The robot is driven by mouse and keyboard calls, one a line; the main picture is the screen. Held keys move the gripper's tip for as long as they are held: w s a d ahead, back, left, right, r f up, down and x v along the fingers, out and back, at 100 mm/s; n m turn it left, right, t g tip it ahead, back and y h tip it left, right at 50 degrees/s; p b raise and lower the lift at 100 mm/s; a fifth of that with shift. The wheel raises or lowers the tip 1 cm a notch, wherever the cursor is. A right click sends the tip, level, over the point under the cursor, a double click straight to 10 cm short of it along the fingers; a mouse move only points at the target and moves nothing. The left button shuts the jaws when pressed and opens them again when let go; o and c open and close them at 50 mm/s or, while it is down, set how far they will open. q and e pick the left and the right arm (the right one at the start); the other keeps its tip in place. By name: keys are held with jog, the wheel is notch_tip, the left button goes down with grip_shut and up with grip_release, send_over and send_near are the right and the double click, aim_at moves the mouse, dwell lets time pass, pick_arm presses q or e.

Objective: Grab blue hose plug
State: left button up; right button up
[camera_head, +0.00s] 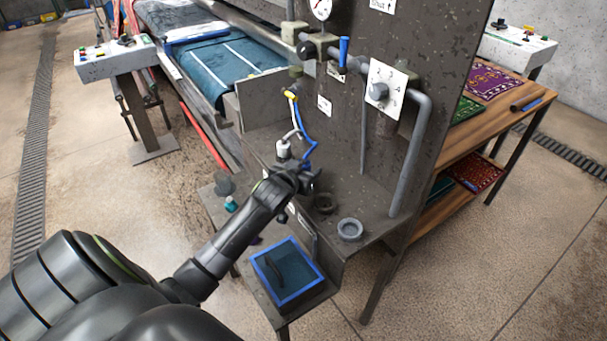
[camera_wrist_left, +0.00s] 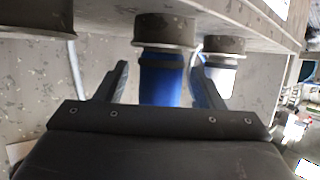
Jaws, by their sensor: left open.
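The blue hose plug (camera_wrist_left: 160,80) shows in the left wrist view as a blue cylinder with a dark band, against a grey collar. My left gripper (camera_wrist_left: 160,85) is open, with one finger on each side of the plug. The right finger partly hides some blue beside it. I cannot tell whether the fingers touch the plug. In the head view my left gripper (camera_head: 304,180) is at the panel's ledge and hides the plug. A blue hose (camera_head: 304,138) comes down just above it. My right gripper is out of view.
A whitish plug (camera_wrist_left: 222,76) sits under another collar to the right. A grey ring (camera_head: 350,229) lies on the ledge right of the gripper. A blue-rimmed tray (camera_head: 312,292) stands below. A steel pipe (camera_head: 411,155) runs down the panel at right.

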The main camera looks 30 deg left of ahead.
pick_arm(q)
jog(key=shift+w, duration=0.1)
jog(key=c, duration=1.2)
jog(key=shift+o, duration=0.2)
